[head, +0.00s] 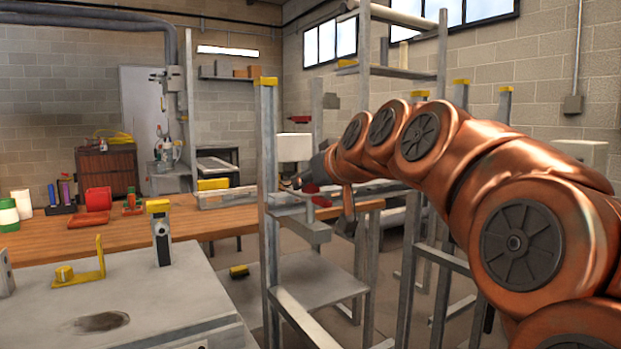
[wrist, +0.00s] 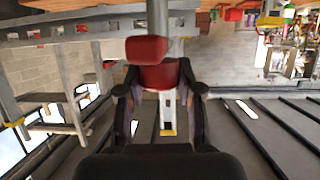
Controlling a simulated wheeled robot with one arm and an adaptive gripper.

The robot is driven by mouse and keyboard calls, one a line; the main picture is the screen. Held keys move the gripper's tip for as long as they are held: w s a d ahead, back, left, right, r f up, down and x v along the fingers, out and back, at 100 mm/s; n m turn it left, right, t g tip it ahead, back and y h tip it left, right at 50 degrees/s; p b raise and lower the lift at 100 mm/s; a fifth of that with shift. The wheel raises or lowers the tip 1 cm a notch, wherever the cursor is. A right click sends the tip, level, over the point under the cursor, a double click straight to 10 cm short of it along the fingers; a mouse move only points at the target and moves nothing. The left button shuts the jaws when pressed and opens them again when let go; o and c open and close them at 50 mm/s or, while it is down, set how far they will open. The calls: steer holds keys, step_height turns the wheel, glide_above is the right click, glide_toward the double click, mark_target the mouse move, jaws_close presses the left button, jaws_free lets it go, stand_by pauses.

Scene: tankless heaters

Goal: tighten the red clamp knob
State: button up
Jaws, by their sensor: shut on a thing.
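My gripper (head: 297,182) reaches in from the right, beside a grey metal frame. In the wrist view my gripper (wrist: 161,90) has its two dark fingers on either side of a red knob (wrist: 160,75) and is shut on it. A second, blocky red part (wrist: 146,48) shows just above the knob in that view, close to a grey post. In the head view the red knob (head: 310,188) is small and partly hidden by the gripper and my arm. The knob's contact with the clamp cannot be made out.
A grey upright post (head: 267,130) with a yellow cap stands left of my gripper. More rack posts (head: 441,60) stand behind my arm. A wooden workbench (head: 190,222) with coloured items lies left. A grey table (head: 130,290) with a yellow bracket (head: 85,268) is at front left.

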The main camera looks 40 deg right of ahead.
steer(key=m+g+h+p, duration=0.1)
steer(key=m+h+p, duration=0.1)
steer(key=h, duration=0.1)
steer(key=m+g+h+p, duration=0.1)
steer(key=m+h+p, duration=0.1)
steer(key=m+h, duration=0.1)
steer(key=shift+r+m+g, duration=0.15)
steer(key=shift+m+g, duration=0.15)
steer(key=m+g+h+p, duration=0.3)
steer(key=m+g, duration=0.1)
steer(key=shift+r+m+h+p, duration=0.1)
steer(key=shift+m+h+p, duration=0.2)
steer(key=shift+m+p, duration=0.1)
steer(key=m+g+h+p, duration=0.1)
steer(key=m+g+p, duration=0.1)
steer(key=g, duration=0.1)
steer(key=m+g+p, duration=0.3)
steer(key=shift+m+h, duration=0.3)
steer(key=shift+h, duration=0.1)
steer(key=shift+m+g+p, duration=1.4)
steer(key=shift+g+p, duration=0.1)
steer(key=shift+g, duration=0.3)
steer(key=shift+f+m+g, duration=0.25)
steer(key=shift+m+g, duration=0.05)
steer(key=shift+g, duration=0.1)
steer(key=o, duration=1.2)
steer(key=shift+y, duration=0.3)
